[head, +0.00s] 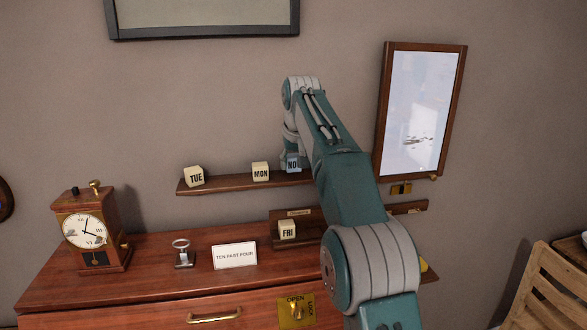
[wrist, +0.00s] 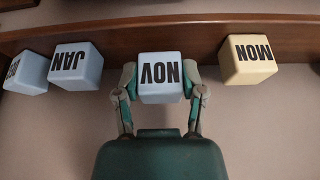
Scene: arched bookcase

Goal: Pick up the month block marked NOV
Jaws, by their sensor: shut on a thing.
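The light blue NOV block (wrist: 160,78) sits between the two fingers of my gripper (wrist: 160,92) in the wrist view, its lettering upside down there. My gripper is shut on it, one finger on each side. In the head view the NOV block (head: 293,163) shows at the wall shelf, partly covered by my arm, with only "NO" readable. The gripper fingers are hidden by my arm in the head view. I cannot tell whether the block still touches the shelf (head: 225,187).
A cream MON block (wrist: 248,60) and a blue JAN block (wrist: 76,66) flank the held block, with another blue block (wrist: 27,73) beyond JAN. A TUE block (head: 194,176) stands on the shelf. Below are a FRI block (head: 287,230), a clock (head: 90,232) and a card (head: 234,255).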

